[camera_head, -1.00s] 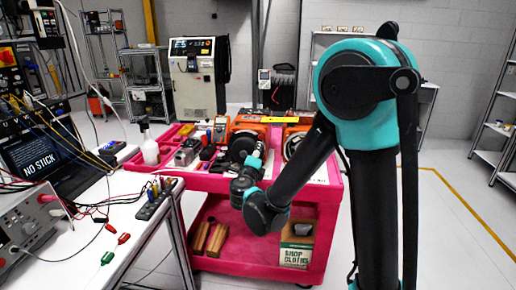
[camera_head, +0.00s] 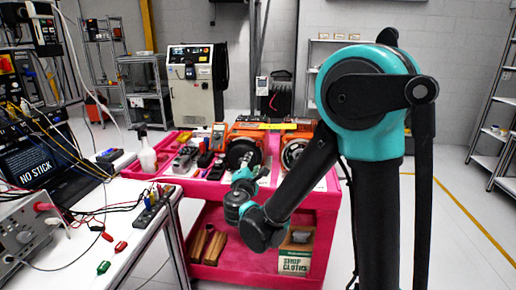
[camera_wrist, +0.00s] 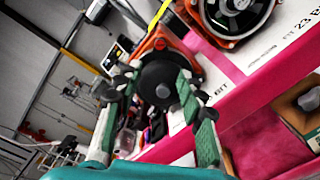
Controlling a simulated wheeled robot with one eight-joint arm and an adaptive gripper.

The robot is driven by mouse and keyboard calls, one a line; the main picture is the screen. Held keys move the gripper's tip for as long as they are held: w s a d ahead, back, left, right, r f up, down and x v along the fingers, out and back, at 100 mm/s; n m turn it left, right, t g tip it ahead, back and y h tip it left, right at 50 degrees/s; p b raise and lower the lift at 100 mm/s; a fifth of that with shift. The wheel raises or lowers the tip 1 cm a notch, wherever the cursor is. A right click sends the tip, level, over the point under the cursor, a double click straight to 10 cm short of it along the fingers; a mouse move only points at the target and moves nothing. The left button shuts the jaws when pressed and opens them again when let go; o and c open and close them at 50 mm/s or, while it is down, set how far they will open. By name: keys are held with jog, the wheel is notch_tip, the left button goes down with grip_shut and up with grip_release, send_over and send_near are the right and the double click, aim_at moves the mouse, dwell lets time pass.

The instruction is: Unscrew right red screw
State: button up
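Two orange servo units stand on the pink cart. The left unit (camera_head: 243,136) has a black round disc (camera_head: 243,153) on its front; the disc also shows in the wrist view (camera_wrist: 160,82). The right unit (camera_head: 297,139) has an open round face, which shows in the wrist view (camera_wrist: 236,14). My gripper (camera_head: 251,172) is in front of and a little below the left disc. In the wrist view its green-backed fingers (camera_wrist: 157,80) are spread apart, with nothing seen between them except the disc beyond.
The pink cart (camera_head: 325,203) also carries tools and a spray bottle (camera_head: 147,152) at its left. A shop cloths box (camera_head: 296,252) sits on its lower shelf. A white bench (camera_head: 150,232) with wires and instruments is at the left. The floor at right is clear.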

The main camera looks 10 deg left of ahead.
jog(key=m, duration=2.2)
send_near(259, 145)
jog(key=w, duration=0.8)
jog(key=shift+w, duration=0.1)
grip_shut()
